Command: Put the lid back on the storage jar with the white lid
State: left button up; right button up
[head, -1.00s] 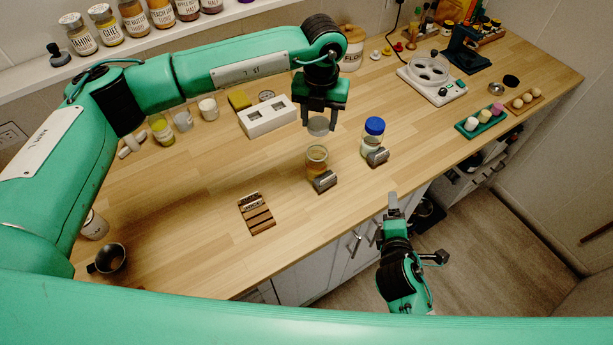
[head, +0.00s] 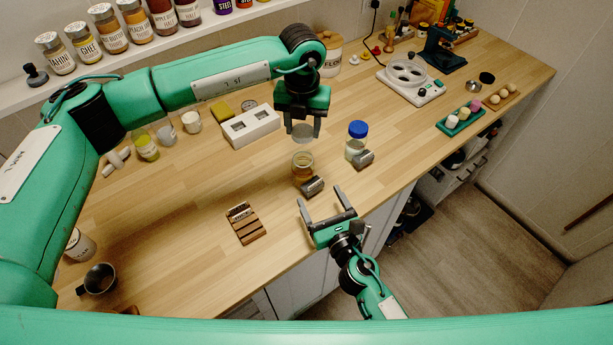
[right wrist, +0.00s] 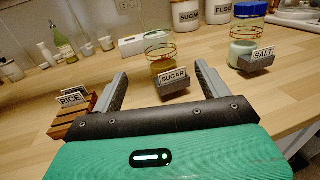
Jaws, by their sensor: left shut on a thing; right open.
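An open glass jar (head: 303,168) with amber contents stands upright on the counter, behind a grey SUGAR label block (head: 313,185). It also shows in the right wrist view (right wrist: 160,52), beyond my right gripper's fingers. My left gripper (head: 303,129) points down above this jar, shut on a pale greyish round lid (head: 302,133). The lid looks apart from the jar's rim and roughly over it. My right gripper (head: 320,195) is open and empty at the counter's front edge, near the label block. Its two fingers spread towards the jar.
A blue-lidded jar (head: 357,141) with a SALT label (right wrist: 257,58) stands to the right. A wooden rack (head: 246,223) lies front left. A white block with openings (head: 250,126) is behind. The counter between the rack and the jar is clear.

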aim_at(307, 173)
pick_arm(q)
jog(key=shift+s, duration=0.1)
pick_arm(e)
jog(key=shift+w+a+r, duration=0.1)
jog(key=shift+w+a, duration=0.15)
jog(key=shift+w, duration=0.25)
jog(key=x, duration=1.1)
jog(key=shift+d, duration=0.1)
jog(key=shift+s, duration=0.1)
jog(key=c, duration=1.5)
pick_arm(q)
jog(key=shift+f, duration=2.45)
pick_arm(e)
jog(key=shift+o, duration=0.2)
pick_arm(q)
jog(key=shift+f, duration=0.15)
jog(key=shift+f, duration=0.75)
jog(key=shift+f, duration=0.6)
